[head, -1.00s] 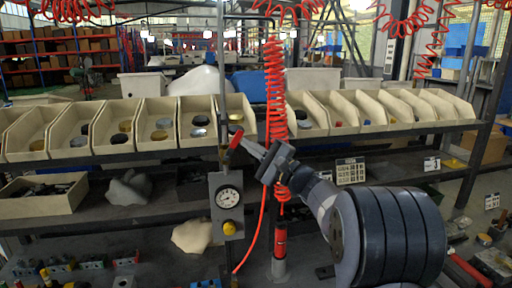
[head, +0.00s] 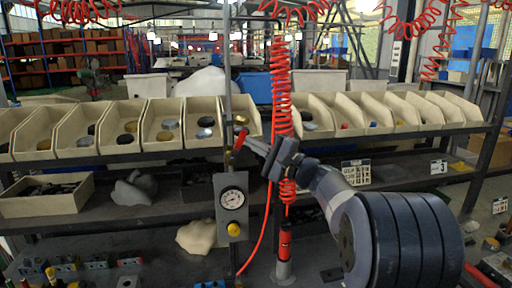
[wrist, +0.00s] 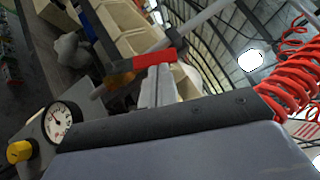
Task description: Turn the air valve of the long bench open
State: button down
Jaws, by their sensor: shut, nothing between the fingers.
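The air valve's red lever (head: 239,139) is on the thin grey vertical pipe, above the grey panel with a round gauge (head: 232,199) and a yellow knob (head: 234,229). In the head view the lever is tilted, its upper end to the right. My gripper (head: 248,142) comes in from the right, fingers shut and empty, with the tips right at the lever. In the wrist view the red lever (wrist: 155,58) lies across the tips of my gripper (wrist: 157,72). Whether they touch cannot be told. The valve body is mostly hidden there.
A red coiled hose (head: 281,85) hangs close behind my gripper, with a red tool (head: 285,243) below. A row of beige bins (head: 112,124) stands on the shelf behind. Small valve blocks (head: 97,261) lie at the lower left.

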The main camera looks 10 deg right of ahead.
jog(key=shift+a+r+n+g+h, duration=0.25)
jog(key=shift+a+r+n+g, duration=0.1)
jog(key=shift+n+g, duration=0.2)
jog(key=shift+a+r+n+g+h, duration=0.25)
jog(key=shift+r+n+g, duration=0.15)
jog(key=shift+n, duration=0.25)
jog(key=shift+a+r+b, duration=0.15)
jog(key=shift+a+b, duration=0.25)
jog(key=shift+b, duration=0.1)
jog(key=shift+r, duration=0.1)
